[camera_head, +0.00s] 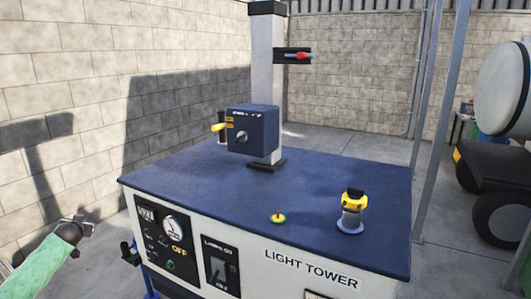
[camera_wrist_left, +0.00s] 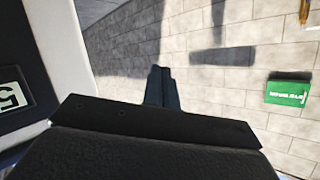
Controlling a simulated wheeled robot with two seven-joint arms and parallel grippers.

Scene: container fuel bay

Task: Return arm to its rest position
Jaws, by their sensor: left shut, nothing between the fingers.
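My left arm comes in from the lower left with a green sleeve-like link. Its gripper (camera_head: 86,222) is empty, left of the light tower cabinet (camera_head: 200,250) and clear of it. In the left wrist view the two dark fingers (camera_wrist_left: 161,85) lie together, shut on nothing, with wall and floor beyond them. My right gripper is not in view.
A metal post (camera_head: 440,120) stands right. A green box (camera_wrist_left: 287,93) shows in the wrist view.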

